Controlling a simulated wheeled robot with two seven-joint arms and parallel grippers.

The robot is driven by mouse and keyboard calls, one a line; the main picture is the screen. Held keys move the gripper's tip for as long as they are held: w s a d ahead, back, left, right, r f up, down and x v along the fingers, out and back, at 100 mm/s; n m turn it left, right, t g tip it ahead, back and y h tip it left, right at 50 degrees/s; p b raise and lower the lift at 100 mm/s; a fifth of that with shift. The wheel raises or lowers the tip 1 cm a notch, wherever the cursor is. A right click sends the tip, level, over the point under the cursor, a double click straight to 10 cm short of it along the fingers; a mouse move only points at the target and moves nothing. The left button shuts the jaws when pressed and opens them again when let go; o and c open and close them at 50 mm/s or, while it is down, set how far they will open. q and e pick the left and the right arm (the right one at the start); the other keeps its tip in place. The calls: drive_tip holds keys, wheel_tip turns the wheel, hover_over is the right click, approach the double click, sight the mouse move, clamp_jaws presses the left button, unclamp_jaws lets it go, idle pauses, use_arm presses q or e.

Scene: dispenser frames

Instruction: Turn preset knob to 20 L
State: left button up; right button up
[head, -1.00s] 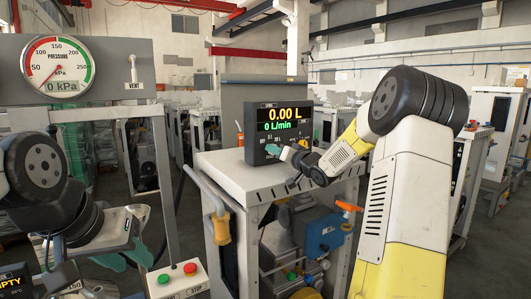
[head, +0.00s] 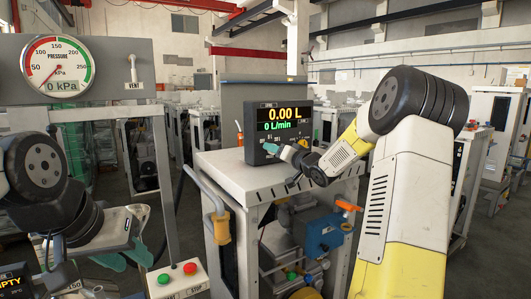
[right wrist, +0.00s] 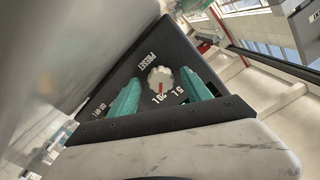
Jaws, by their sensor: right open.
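The dispenser (head: 286,128) is a black box on a white cabinet, its display reading 0.00 L and 0 L/min. My right gripper (head: 270,152) is at the lower part of its face and hides the knob there in the head view. In the right wrist view the white preset knob (right wrist: 160,78) stands between the two green fingers of my open right gripper (right wrist: 160,92). Its red mark points down in the picture, at about the 20 label. Whether the fingers touch it I cannot tell. My left gripper (head: 125,238) is at the lower left, away from the dispenser, its jaws unclear.
A pressure gauge (head: 58,66) reads 0 kPa at upper left, beside a VENT lever (head: 134,75). A box with green and red buttons (head: 178,280) is in front.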

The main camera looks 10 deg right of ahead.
drive_tip(key=v, duration=0.8)
drive_tip(key=shift+s+a+r+h, duration=0.15)
drive_tip(key=shift+a+r+h, duration=0.2)
drive_tip(key=shift+h, duration=0.25)
drive_tip(key=s+h, duration=0.1)
drive_tip(key=s+g+h, duration=0.1)
drive_tip(key=s+a+r+h, duration=0.1)
drive_tip(key=shift+s+g, duration=0.3)
drive_tip(key=shift+s, duration=0.05)
drive_tip(key=s+a+f+n+g, duration=0.1)
drive_tip(key=s+a+f+g, duration=0.1)
drive_tip(key=s, duration=0.8)
drive_tip(key=s+a+f+n+g, duration=0.1)
drive_tip(key=s+a+f+g, duration=0.2)
drive_tip(key=s, duration=0.8)
drive_tip(key=s+a+f+g, duration=0.2)
drive_tip(key=s+a+g, duration=0.2)
drive_tip(key=s, duration=0.6)
drive_tip(key=shift+s+a+f+n, duration=0.3)
drive_tip(key=shift+s+n, duration=0.1)
